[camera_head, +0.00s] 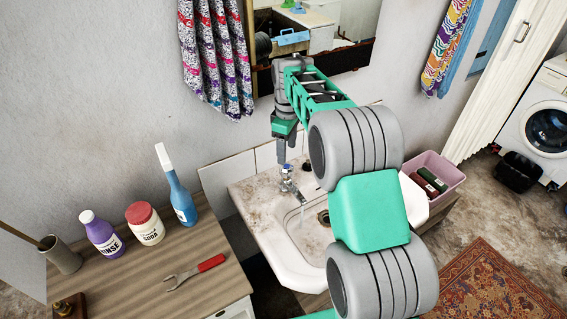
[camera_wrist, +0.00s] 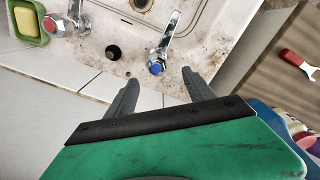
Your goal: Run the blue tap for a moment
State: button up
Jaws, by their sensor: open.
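The blue tap (camera_head: 287,171) is a chrome tap with a blue cap on the back ledge of the white stone basin (camera_head: 297,258). A thin pale streak below its spout looks like running water. My gripper (camera_head: 281,158) points down just above the blue cap in the head view. In the wrist view the blue tap (camera_wrist: 157,66) lies between and just beyond the fingertips of my gripper (camera_wrist: 160,77), which are apart and empty. I cannot tell whether a finger touches the cap.
A second chrome tap (camera_wrist: 54,24), with red on its cap, and a green soap dish (camera_wrist: 27,20) stand left in the wrist view. A wooden counter (camera_head: 145,272) holds bottles and a red-handled wrench (camera_head: 196,272). A pink crate (camera_head: 437,171) is right of the basin.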

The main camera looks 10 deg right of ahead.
aim_at(286, 165)
jog(key=shift+w+f+n, duration=0.3)
jog(key=shift+w+f, duration=0.15)
jog(key=shift+f, duration=0.4)
notch_tip(286, 165, down, 7)
jog(key=shift+p, duration=0.75)
jog(key=shift+c, duration=0.5)
grip_shut()
